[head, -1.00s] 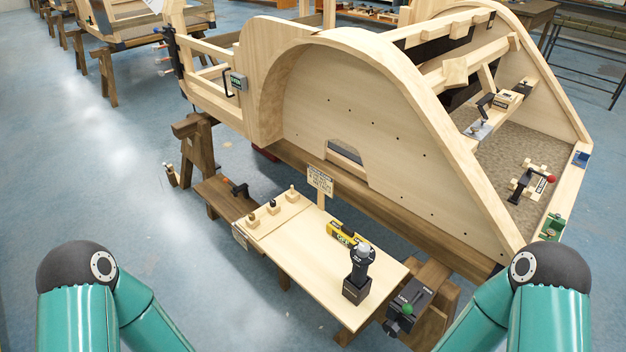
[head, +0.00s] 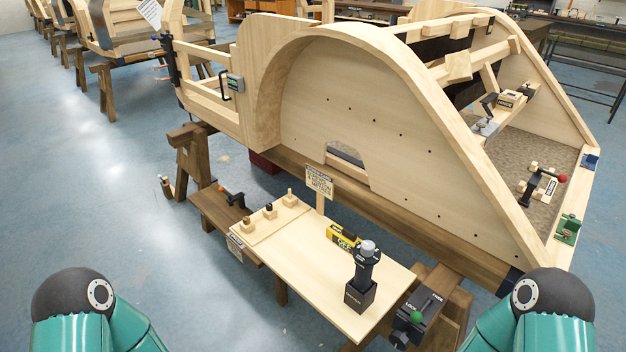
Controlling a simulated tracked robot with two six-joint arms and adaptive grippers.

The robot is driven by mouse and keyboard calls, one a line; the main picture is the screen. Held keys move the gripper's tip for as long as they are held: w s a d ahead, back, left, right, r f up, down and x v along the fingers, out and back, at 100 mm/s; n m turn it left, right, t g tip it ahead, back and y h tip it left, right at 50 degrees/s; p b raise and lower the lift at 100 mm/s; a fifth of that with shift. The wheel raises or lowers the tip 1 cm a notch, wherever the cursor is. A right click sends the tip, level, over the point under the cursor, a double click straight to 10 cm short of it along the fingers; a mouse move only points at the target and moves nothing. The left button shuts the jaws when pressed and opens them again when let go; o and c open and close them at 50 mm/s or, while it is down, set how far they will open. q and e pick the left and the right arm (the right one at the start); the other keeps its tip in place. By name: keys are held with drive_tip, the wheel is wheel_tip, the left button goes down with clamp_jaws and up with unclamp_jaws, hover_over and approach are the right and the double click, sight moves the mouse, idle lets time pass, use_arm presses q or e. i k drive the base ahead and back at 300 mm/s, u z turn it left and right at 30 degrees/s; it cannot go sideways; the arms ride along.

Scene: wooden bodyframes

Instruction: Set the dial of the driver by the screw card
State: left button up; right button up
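The driver (head: 366,270) stands upright in a black block-shaped holder on the pale wooden board, with a grey round top that may be its dial. Its setting is too small to read. The screw card (head: 319,181) seems to be the small lettered sign on a post at the board's back edge; its text is not clear. Neither gripper is in view. Only my teal arm links show, at the lower left and lower right, both apart from the board.
A yellow-and-black box (head: 343,237) lies behind the driver. Several small pegged blocks (head: 269,210) sit at the board's left end. A black lever box with a green knob (head: 417,317) is at the right. The large wooden bodyframe (head: 300,130) rises behind. Open floor lies at left.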

sight(366, 248)
drive_tip(key=z, duration=0.9)
drive_tip(key=k, duration=1.1)
drive_tip(key=u, duration=1.15)
drive_tip(key=i, duration=1)
drive_tip(key=z, duration=0.1)
